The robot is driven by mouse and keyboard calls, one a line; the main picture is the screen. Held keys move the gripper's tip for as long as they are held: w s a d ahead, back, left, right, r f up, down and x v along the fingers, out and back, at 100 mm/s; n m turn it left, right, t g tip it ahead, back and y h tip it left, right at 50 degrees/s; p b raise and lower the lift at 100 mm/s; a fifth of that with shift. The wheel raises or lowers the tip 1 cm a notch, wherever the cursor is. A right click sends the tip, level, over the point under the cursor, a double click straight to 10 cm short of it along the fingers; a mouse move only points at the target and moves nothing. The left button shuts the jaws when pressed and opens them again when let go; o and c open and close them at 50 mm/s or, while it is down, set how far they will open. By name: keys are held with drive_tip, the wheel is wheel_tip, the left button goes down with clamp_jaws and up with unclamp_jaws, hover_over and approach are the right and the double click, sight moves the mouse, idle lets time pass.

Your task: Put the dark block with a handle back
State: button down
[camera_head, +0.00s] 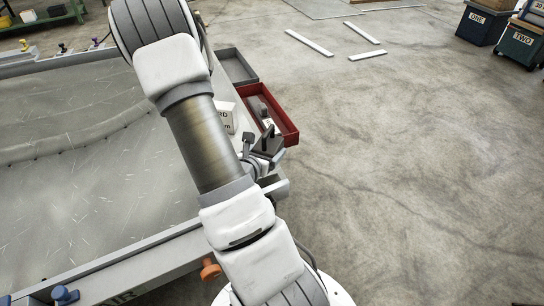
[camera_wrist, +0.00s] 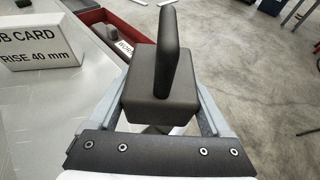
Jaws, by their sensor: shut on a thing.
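The dark block with a handle (camera_wrist: 158,98) is a dark grey block with an upright slab-like handle on top. My gripper (camera_wrist: 160,112) is shut on it, with a finger on each side of the block in the wrist view. In the head view the block (camera_head: 268,140) shows small and dark at my gripper (camera_head: 258,158), just in front of the red tray (camera_head: 291,133). The red tray also shows behind the block in the wrist view (camera_wrist: 92,16). The block's underside is hidden.
The red tray holds a dark item and a partly hidden label. A grey tray (camera_head: 250,78) sits behind it. A white job card (camera_wrist: 38,42) reading "RISE 40 mm" stands on the grey panel (camera_head: 70,195) to the left. The floor to the right is open.

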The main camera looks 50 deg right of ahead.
drive_tip(key=w+f, duration=0.1)
drive_tip(key=w, duration=0.2)
drive_tip(key=w+f+b, duration=0.1)
drive_tip(key=w+f, duration=0.1)
drive_tip(key=w, duration=0.1)
drive_tip(key=w+f, duration=0.1)
drive_tip(key=w, duration=0.1)
drive_tip(key=shift+w+d+f+b, duration=0.1)
drive_tip(key=shift+w+f+b, duration=0.2)
drive_tip(key=shift+w+f, duration=0.1)
drive_tip(key=shift+f+b, duration=0.75)
drive_tip(key=shift+f, duration=1.25)
drive_tip(key=shift+f, duration=0.15)
unclamp_jaws()
drive_tip(key=shift+f, duration=0.15)
